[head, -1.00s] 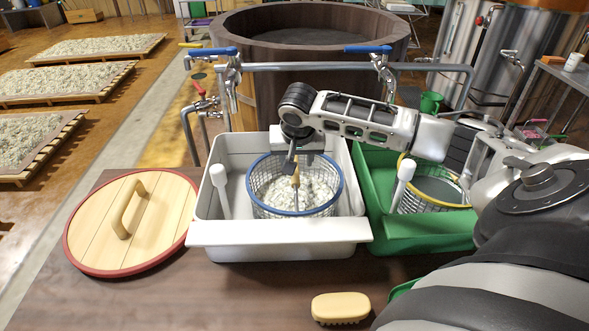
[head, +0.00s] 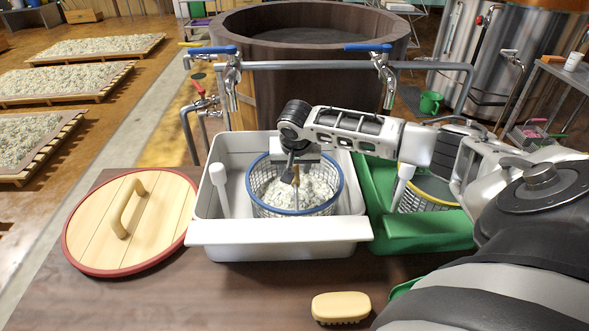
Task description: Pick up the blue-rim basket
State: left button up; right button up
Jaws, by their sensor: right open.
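The blue-rim basket (head: 262,198) is a wire basket full of pale, whitish contents. It stands in the white sink tub (head: 280,240). An upright handle with a tan grip (head: 295,174) shows at its middle. My right gripper (head: 291,178) reaches in from the right and points down over the basket, with its jaws open. A dark finger is close to the tan grip; I cannot tell whether they touch. The gripper body hides the far part of the basket and the top of the handle. My left gripper is not in view.
A green tub (head: 420,235) on the right holds a yellow-rim basket (head: 433,190), partly hidden by my arm. A round wooden lid (head: 90,225) lies to the left. A yellow brush (head: 340,306) lies in front. Taps (head: 232,75) and a wooden vat (head: 250,45) stand behind.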

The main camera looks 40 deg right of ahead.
jog(key=shift+f, duration=0.2)
dwell(0.4)
grip_shut()
dwell(1.2)
jog(key=shift+w+d+r, duration=0.1)
jog(key=shift+w+r, duration=0.05)
jog(key=shift+r, duration=0.05)
